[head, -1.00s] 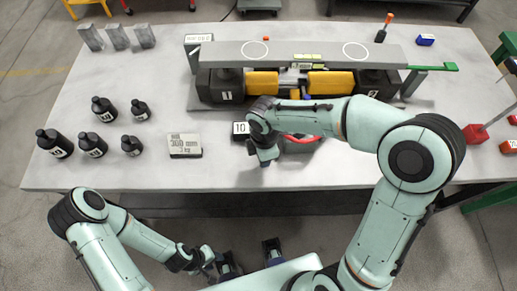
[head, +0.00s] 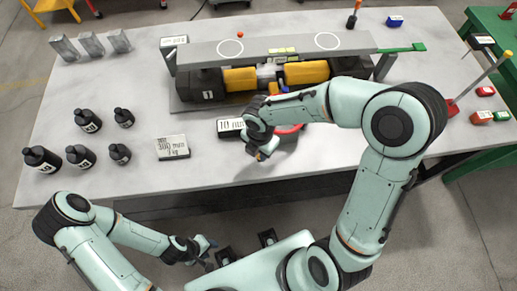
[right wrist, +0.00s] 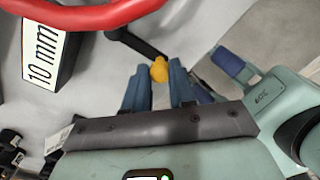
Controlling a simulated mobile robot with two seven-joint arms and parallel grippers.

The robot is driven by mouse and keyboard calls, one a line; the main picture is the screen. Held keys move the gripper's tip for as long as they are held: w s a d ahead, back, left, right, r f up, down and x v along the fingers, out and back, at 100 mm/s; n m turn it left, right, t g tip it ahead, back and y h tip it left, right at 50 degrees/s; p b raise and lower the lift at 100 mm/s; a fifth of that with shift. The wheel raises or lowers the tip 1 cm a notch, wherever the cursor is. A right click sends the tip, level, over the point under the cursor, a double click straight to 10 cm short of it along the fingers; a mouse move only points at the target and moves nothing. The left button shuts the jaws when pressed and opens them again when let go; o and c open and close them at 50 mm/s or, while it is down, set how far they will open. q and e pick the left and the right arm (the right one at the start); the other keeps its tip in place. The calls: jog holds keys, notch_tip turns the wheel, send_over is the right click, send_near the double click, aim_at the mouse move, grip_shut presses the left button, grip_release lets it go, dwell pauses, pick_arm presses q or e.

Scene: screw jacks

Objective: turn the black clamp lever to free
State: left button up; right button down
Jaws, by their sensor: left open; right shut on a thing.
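The black clamp lever (right wrist: 140,45) shows in the right wrist view as a short dark bar. It runs from near the red handwheel (right wrist: 85,12) to a yellow-orange knob (right wrist: 159,68). My right gripper (right wrist: 159,82) is shut on the knob, a blue finger on each side. In the head view my right gripper (head: 262,152) is at the front of the jack stand, and my arm hides most of the lever and the red handwheel (head: 290,129). My left gripper (head: 208,250) is open and empty in front of the table, low in the head view.
A grey beam (head: 225,53) with white circles lies across the jacks. A 10 mm block (head: 231,126) sits just left of my right gripper. A 300 mm block (head: 172,147) and several black bottles (head: 88,121) stand further left. The front table strip is mostly clear.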

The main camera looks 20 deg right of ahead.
jog(key=c, duration=0.9)
grip_release()
pick_arm(q)
jog(key=w+r+p, duration=0.2)
jog(key=shift+r, duration=0.4)
pick_arm(e)
notch_tip(320, 180, up, 14)
jog(key=shift+f, duration=0.25)
pick_arm(q)
jog(key=shift+s, duration=0.15)
